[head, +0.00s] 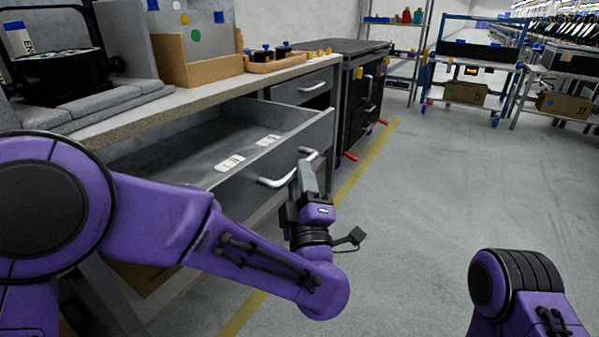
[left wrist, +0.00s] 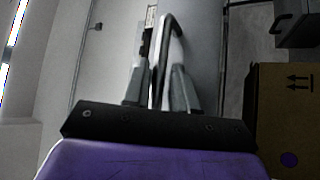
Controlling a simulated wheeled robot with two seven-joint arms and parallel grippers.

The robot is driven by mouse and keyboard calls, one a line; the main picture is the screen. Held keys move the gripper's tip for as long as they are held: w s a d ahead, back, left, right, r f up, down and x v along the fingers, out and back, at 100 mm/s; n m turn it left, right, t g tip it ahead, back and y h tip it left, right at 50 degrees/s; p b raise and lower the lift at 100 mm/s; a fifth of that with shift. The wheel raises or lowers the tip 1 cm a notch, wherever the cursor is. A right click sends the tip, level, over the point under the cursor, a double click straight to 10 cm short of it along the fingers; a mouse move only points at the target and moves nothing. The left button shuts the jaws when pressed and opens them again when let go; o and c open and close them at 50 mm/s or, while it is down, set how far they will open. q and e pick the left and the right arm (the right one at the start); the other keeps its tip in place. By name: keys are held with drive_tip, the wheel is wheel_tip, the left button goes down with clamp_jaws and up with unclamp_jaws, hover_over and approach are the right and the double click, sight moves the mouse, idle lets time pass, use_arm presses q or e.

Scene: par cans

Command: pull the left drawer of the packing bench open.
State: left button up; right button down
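The left drawer (head: 235,165) of the packing bench (head: 190,100) stands well open, its grey inside showing, with two white labels on it. Its pale bar handle (head: 275,182) is on the drawer front and also shows in the left wrist view (left wrist: 160,60). My left gripper (head: 304,178) is at the handle. In the left wrist view my two fingers (left wrist: 158,88) lie close on either side of the bar and appear shut on it. Part of the handle is hidden behind the fingers in the head view. My right arm shows at lower right, but its gripper is out of view.
A closed second drawer (head: 302,88) sits farther along the bench. A dark cabinet (head: 365,85) with red feet stands beyond it. A cardboard box (left wrist: 285,105) is at right in the left wrist view. The grey floor (head: 430,190) right of the yellow line is clear.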

use_arm(q)
drive_tip(key=b+v, duration=0.1)
drive_tip(key=v, duration=0.7)
drive_tip(key=shift+s, duration=0.2)
drive_tip(key=shift+d+f, duration=0.15)
